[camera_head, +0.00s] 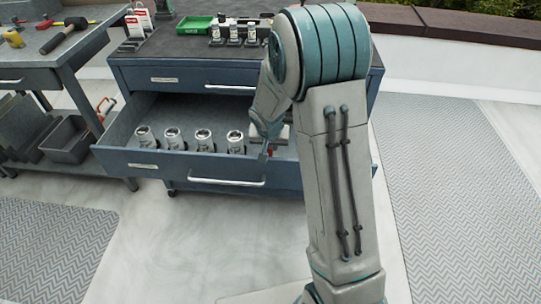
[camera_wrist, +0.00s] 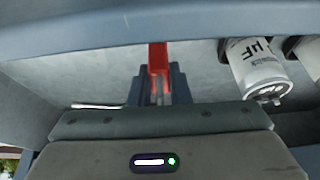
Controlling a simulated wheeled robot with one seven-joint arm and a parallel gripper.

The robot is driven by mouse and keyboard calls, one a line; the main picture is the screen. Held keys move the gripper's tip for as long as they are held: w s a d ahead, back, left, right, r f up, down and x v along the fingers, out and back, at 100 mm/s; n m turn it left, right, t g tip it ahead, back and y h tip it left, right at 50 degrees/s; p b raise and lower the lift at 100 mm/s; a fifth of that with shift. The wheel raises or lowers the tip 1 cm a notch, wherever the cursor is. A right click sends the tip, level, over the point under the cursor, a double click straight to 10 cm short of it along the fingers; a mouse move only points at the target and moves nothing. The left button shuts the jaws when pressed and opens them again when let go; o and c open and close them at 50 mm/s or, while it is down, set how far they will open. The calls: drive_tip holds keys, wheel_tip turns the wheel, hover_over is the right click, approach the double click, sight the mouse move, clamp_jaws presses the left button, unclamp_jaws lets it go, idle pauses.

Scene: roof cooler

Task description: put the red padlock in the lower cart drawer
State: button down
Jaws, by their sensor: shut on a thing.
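The blue cart's lower drawer (camera_head: 283,177) is pulled open, with a grey inner floor and several silver cans (camera_head: 204,140) in a row at its left. My gripper (camera_head: 265,152) reaches down over the right part of this drawer. In the wrist view my gripper (camera_wrist: 158,90) is shut on the red padlock (camera_wrist: 158,57), which shows as a red block at the fingertips. In the head view only a small red bit of the padlock (camera_head: 269,152) shows beside the fingers. I cannot tell whether the padlock touches the drawer floor.
A white labelled can (camera_wrist: 256,68) stands near the gripper in the wrist view. The upper drawer (camera_head: 190,76) is shut. The cart top holds a green tray (camera_head: 195,25) and small bottles (camera_head: 233,33). A workbench with tools (camera_head: 50,40) and grey bins (camera_head: 68,140) is at left.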

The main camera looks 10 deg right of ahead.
sight(270, 155)
drive_tip(key=shift+f+b, duration=0.55)
drive_tip(key=shift+f, duration=1.45)
drive_tip(key=shift+f, duration=0.15)
drive_tip(key=c, duration=1.3)
unclamp_jaws()
drive_tip(key=shift+c, duration=0.2)
